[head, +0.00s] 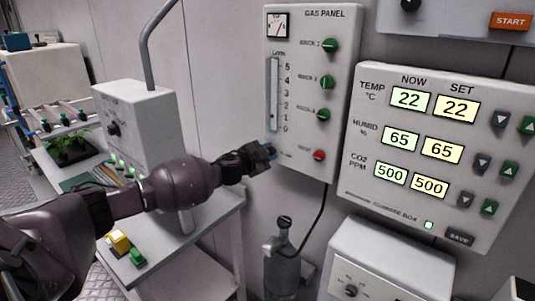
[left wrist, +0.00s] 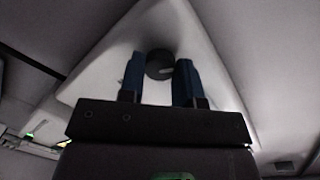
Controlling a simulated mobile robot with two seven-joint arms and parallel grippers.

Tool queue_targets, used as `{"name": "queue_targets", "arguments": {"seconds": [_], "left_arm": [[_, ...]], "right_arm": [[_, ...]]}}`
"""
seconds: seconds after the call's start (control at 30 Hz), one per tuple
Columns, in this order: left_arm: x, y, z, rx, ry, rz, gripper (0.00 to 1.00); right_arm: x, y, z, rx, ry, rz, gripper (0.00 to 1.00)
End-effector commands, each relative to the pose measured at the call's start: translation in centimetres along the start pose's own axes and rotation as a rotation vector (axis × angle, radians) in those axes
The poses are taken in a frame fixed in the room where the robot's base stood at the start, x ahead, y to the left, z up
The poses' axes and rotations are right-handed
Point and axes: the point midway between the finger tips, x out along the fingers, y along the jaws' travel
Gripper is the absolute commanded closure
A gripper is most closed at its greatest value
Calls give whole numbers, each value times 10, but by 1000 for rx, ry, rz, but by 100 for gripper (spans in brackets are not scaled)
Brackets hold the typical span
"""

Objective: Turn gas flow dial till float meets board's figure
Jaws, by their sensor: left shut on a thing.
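The white gas panel (head: 339,75) hangs on the wall in the head view, with a pressure gauge, green knobs and a red button. Its upright flow tube (head: 274,95) has a scale from 0 to 5; I cannot make out the float's height. My left gripper (head: 270,152) is at the panel's lower left, below the tube, and hides the dial there. In the left wrist view the blue fingers of my left gripper (left wrist: 160,77) are shut on a dark round dial (left wrist: 160,64), one on each side. No board with a flow figure is clearly readable. My right gripper is out of view.
A climate box (head: 420,215) right of the panel shows 22, 65 and 500 in both columns. A gas cylinder (head: 283,265) stands below the panel. A white bench (head: 195,255) with a grey instrument box (head: 140,125) is at left, under my arm.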

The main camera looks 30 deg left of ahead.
Motion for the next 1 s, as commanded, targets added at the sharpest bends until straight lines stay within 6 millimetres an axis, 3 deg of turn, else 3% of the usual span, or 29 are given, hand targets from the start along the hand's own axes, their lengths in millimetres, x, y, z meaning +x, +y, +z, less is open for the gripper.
{"name": "queue_targets", "arguments": {"seconds": [1.0], "left_arm": [[0, 3, -1, 960, -96, -30, 93]], "right_arm": [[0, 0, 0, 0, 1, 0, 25]]}}
